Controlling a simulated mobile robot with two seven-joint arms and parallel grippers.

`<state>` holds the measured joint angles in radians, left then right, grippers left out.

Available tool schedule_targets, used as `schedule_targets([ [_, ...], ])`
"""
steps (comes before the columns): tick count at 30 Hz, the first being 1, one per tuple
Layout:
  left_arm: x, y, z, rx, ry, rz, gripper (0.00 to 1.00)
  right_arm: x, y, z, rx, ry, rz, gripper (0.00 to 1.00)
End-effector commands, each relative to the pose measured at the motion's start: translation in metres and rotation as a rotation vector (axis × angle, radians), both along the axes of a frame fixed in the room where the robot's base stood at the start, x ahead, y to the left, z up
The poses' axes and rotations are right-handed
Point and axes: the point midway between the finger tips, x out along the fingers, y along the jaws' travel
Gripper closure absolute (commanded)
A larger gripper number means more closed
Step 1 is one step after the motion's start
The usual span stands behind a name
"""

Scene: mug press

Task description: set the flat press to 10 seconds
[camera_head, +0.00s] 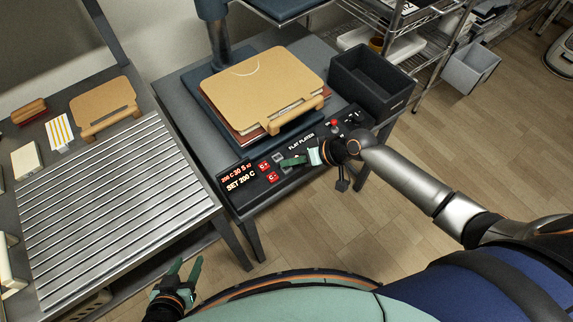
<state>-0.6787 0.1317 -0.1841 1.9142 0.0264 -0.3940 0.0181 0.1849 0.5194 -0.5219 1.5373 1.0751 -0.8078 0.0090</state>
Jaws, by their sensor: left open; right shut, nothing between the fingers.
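The flat press (196,105) stands on a dark table, with a tan board (262,82) lying over its lower plate. Red buttons (272,177) sit just right of the display. My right gripper (288,162) is shut and empty at the panel, its fingertips close to the buttons; I cannot tell whether they touch. My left gripper (186,268) is open and empty, low at the left, away from the press.
A black bin (372,82) stands right of the press. A slatted metal table (110,205) on the left holds a tan board (104,108) and a striped card (60,132). A wire rack (405,25) stands behind. The floor in front is clear.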

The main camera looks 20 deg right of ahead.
Motion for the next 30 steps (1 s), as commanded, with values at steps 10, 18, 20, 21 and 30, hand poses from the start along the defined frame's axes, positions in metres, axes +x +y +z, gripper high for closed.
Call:
schedule_targets([
  [10,0.0,0.0,0.012,0.0,0.0,0.0,0.5,0.0,0.0,0.013,0.0,-0.001,0.0,1.0],
  [18,0.0,0.0,0.039,0.0,0.0,0.0,0.5,0.0,0.0,0.041,0.0,-0.001,0.0,1.0],
  [20,0.0,0.0,0.045,0.0,0.0,0.0,0.5,0.0,0.0,0.047,-0.001,-0.001,0.0,1.0],
  [21,0.0,0.0,0.047,0.0,0.0,0.0,0.5,0.0,0.0,0.05,0.0,-0.001,0.0,1.0],
  [30,0.0,0.0,0.047,-0.001,0.0,0.001,0.5,0.0,0.0,0.05,0.0,-0.001,0.0,1.0],
])
